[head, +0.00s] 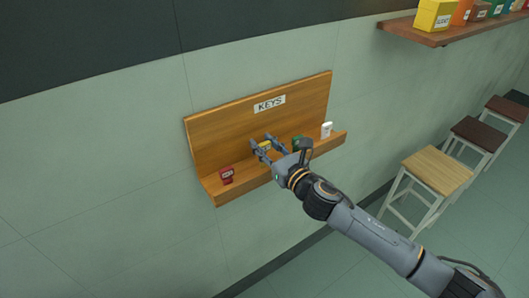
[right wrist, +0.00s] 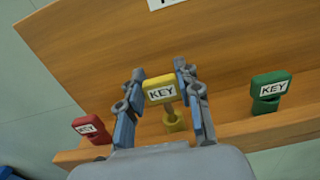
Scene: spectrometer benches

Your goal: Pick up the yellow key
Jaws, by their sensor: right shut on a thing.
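The yellow key (right wrist: 160,90), labelled KEY, stands between the two fingers of my right gripper (right wrist: 160,70) in the right wrist view. A short stem runs down from its head to a yellow base (right wrist: 174,120) on the wooden shelf. My right gripper (head: 262,141) also shows in the head view, reaching the shelf from the right, shut on the yellow key (head: 265,147). The fingers partly hide the key there. My left gripper is not in view.
The wooden key rack (head: 225,135) with a KEYS sign is on the wall. A red key (head: 227,175) stands to the left, a green key (right wrist: 270,88) and a white item (head: 326,129) to the right. Stools (head: 437,170) and a higher shelf (head: 440,38) are farther right.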

